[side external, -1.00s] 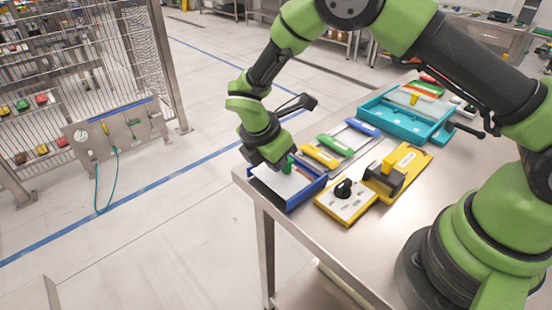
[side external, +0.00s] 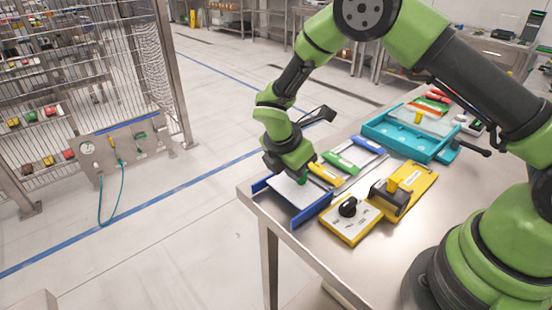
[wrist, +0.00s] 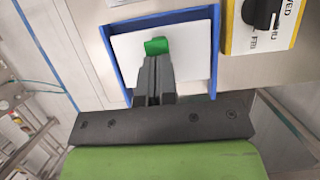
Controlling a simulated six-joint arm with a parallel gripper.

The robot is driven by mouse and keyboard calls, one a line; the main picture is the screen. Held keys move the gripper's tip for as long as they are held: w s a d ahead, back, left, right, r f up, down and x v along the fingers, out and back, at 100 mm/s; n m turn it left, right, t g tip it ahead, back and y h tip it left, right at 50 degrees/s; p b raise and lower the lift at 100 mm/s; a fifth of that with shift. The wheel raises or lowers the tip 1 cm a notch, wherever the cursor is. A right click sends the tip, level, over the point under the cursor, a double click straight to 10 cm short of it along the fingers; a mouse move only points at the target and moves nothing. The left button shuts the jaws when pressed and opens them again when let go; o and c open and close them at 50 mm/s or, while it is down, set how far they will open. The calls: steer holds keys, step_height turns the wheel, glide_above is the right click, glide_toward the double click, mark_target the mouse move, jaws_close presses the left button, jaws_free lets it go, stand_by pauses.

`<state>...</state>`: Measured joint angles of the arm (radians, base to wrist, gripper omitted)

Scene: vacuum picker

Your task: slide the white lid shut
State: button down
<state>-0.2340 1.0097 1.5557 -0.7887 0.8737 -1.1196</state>
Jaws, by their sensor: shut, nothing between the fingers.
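The white lid (side external: 287,190) lies flat between the blue side walls of a blue frame (side external: 313,211) at the table's left corner. In the wrist view the lid (wrist: 195,50) sits inside the blue frame (wrist: 215,50), close to its top wall. A green knob (wrist: 156,46) stands on the lid. My gripper (wrist: 153,62) is shut and empty, its tips right beside the knob; I cannot tell whether they touch. In the side view my gripper (side external: 296,178) is low over the lid and hides part of the lid and knob.
A yellow-edged dial panel (side external: 347,215) stands close to the right of the frame, with a yellow latch plate (side external: 413,180) beyond. Yellow and green handled sliders (side external: 342,162) lie behind the frame. A teal tray (side external: 410,138) is farther back. The table edge is close by on the left.

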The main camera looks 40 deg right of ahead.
steer(key=a, duration=0.1)
steer(key=a+r, duration=0.1)
steer(key=a, duration=0.1)
steer(key=shift+a, duration=0.15)
steer(key=a+r, duration=0.6)
steer(key=r, duration=0.2)
steer(key=x, duration=0.9)
steer(key=shift+w+f, duration=0.1)
steer(key=shift+f, duration=0.05)
steer(key=d, duration=0.3)
steer(key=shift+f, duration=0.3)
steer(key=shift+d, duration=0.6)
steer(key=shift+d, duration=1.55)
